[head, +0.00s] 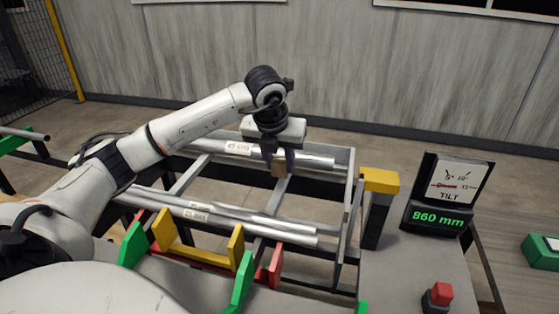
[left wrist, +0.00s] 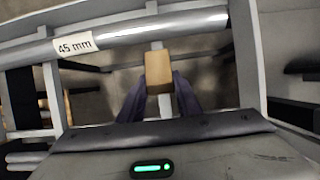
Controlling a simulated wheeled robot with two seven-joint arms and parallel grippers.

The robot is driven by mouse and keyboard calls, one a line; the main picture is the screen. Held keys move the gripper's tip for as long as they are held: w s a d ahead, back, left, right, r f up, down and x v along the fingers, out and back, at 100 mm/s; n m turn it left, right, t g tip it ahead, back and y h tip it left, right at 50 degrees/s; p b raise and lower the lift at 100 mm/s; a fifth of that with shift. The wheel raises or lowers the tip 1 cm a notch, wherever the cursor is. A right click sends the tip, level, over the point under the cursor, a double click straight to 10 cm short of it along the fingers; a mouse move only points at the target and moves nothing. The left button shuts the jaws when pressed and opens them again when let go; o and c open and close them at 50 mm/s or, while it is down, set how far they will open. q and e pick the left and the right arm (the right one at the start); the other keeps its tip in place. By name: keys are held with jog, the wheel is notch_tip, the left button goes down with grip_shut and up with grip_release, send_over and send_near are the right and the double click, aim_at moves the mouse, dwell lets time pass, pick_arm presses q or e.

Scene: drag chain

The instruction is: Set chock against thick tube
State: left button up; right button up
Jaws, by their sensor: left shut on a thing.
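The thick tube (head: 310,161), labelled 45 mm, lies across the back of the grey rack; it also crosses the top of the left wrist view (left wrist: 150,34). The chock (head: 279,170) is a small tan block, also in the left wrist view (left wrist: 158,72). My left gripper (head: 278,160) is shut on the chock, fingers pointing down, on the near side of the tube. The chock is over a rack crossbar, close to the tube. I cannot tell whether it touches the tube or the bar. My right gripper is not in view.
Two thinner tubes (head: 220,215) lie nearer on the rack (head: 346,200). Yellow, red and green brackets (head: 237,245) stand in front. At the right are a yellow-topped post (head: 380,180), a tilt display reading 860 mm (head: 440,217) and a red button (head: 441,292).

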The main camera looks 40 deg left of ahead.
aim_at(282, 168)
pick_arm(q)
jog(key=shift+f+b, duration=0.55)
jog(key=shift+f, duration=0.4)
jog(key=shift+w+a+f+b, duration=0.25)
jog(key=shift+w+f, duration=0.2)
jog(key=shift+w, duration=0.05)
jog(key=shift+w+a+f+b, duration=0.2)
jog(key=shift+w+a+f, duration=0.05)
jog(key=shift+w+f, duration=0.2)
jog(key=o, duration=1.1)
jog(key=shift+r, duration=0.15)
jog(key=v, duration=1)
jog(key=shift+s, duration=0.1)
jog(key=shift+r, duration=0.1)
